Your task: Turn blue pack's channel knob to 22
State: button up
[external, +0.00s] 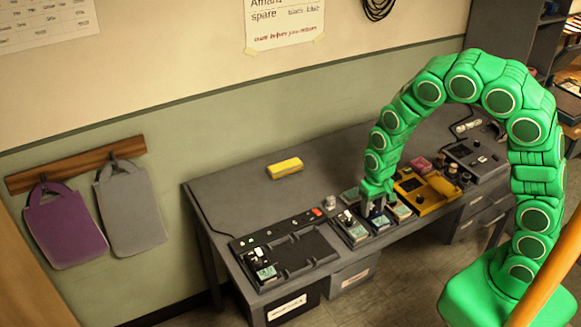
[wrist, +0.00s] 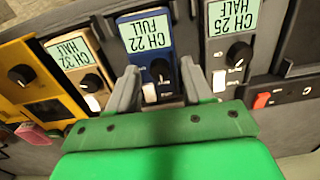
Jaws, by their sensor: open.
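The blue pack (wrist: 166,50) is in the middle of the wrist view. Its green display (wrist: 147,33) reads CH 22 and FULL. The black channel knob (wrist: 160,69) sits beside the display, with a white switch (wrist: 150,93) near it. My gripper (wrist: 158,82) is open, one grey finger on each side of the knob area, with a visible gap between the fingers. I cannot tell how far the fingertips are above the pack. In the external view my gripper (external: 374,207) points down over the packs, and the blue pack (external: 381,223) is partly hidden under it.
A dark console (external: 285,246) lies left on the desk (external: 235,190), with a yellow block (external: 285,168) behind. The back of the desk is mostly clear.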

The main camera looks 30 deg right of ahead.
aim_at(372, 210)
notch_tip(372, 210, up, 7)
jog(key=shift+f, duration=0.15)
jog(key=shift+r, duration=0.5)
jog(key=s+d+r, duration=0.5)
jog(key=s+d, duration=0.1)
jog(key=s, duration=0.3)
jog(key=s+d+r+g, duration=0.1)
jog(key=s+d+r, duration=0.3)
jog(key=s, duration=0.5)
jog(key=s+d+r, duration=0.5)
jog(key=s+d, duration=0.2)
jog(key=s, duration=0.1)
jog(key=shift+s+d+r+g, duration=0.35)
jog(key=shift+s+d+g, duration=0.05)
jog(key=shift+w, duration=0.1)
jog(key=shift+c, duration=0.2)
